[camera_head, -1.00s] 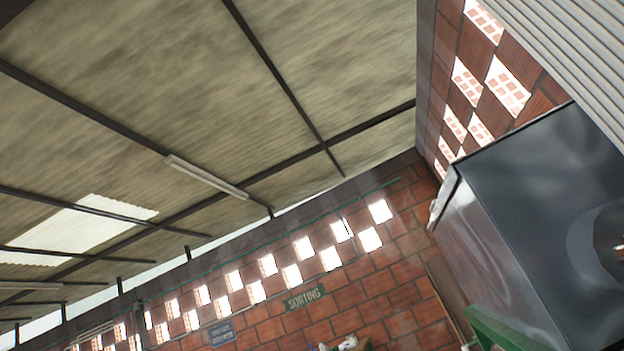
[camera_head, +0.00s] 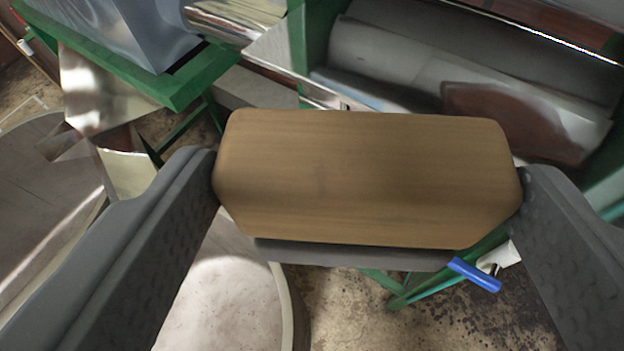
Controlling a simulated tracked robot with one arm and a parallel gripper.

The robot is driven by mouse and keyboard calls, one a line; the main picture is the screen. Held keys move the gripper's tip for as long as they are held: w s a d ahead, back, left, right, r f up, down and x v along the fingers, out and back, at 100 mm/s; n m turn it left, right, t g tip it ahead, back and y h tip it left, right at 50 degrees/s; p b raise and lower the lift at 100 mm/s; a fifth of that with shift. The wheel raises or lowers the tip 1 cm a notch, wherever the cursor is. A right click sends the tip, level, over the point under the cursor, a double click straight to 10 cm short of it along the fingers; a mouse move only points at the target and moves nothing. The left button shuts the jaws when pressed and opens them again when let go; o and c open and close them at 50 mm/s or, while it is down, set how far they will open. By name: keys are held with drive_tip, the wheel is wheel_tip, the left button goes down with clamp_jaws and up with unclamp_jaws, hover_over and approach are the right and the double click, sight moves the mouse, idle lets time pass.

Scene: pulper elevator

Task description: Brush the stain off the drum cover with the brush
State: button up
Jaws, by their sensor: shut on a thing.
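My gripper (camera_head: 368,185) is shut on the brush (camera_head: 365,178), a wooden block with rounded edges held crosswise between the two grey fingers. A dark strip shows along the brush's lower edge; the rest of its underside is hidden. The drum cover (camera_head: 400,70) is a grey curved metal surface in a green frame, beyond the brush at the upper right. A reddish-brown stain (camera_head: 525,120) lies on its right part. The brush appears apart from the stain, below and left of it in the picture.
A green frame (camera_head: 180,85) carries a shiny metal hopper (camera_head: 130,30) at the upper left. A large round pale container (camera_head: 220,290) stands below. A blue handle (camera_head: 474,275) shows at the lower right. Stained concrete floor (camera_head: 345,310) lies beneath.

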drive_tip(key=shift+w+d+f+p, duration=0.5)
drive_tip(key=shift+w+d, duration=0.95)
drive_tip(key=shift+w, duration=0.6)
drive_tip(key=shift+w+d+f+p, duration=0.5)
drive_tip(key=shift+w+d, duration=1)
drive_tip(key=shift+w, duration=0.55)
drive_tip(key=shift+w+d+f+p, duration=0.45)
drive_tip(key=shift+w+d, duration=1)
drive_tip(key=shift+w, duration=0.6)
drive_tip(key=shift+f, duration=0.5)
drive_tip(key=shift+s+d+f+b, duration=0.1)
drive_tip(key=shift+s+d+b, duration=0.3)
drive_tip(key=shift+s+d, duration=0.3)
drive_tip(key=shift+s+d+b, duration=0.35)
drive_tip(key=shift+s+d, duration=0.15)
drive_tip(key=shift+d, duration=0.4)
drive_tip(key=shift+s+d+f+b, duration=0.1)
drive_tip(key=shift+s+d+b, duration=0.3)
drive_tip(key=shift+s+d, duration=0.3)
drive_tip(key=shift+s+d+r+b, duration=0.1)
drive_tip(key=shift+s+d+b, duration=0.1)
drive_tip(key=shift+s+d, duration=0.3)
drive_tip(key=shift+s+d+r+b, duration=0.1)
drive_tip(key=shift+s+d+b, duration=0.1)
drive_tip(key=shift+d, duration=0.5)
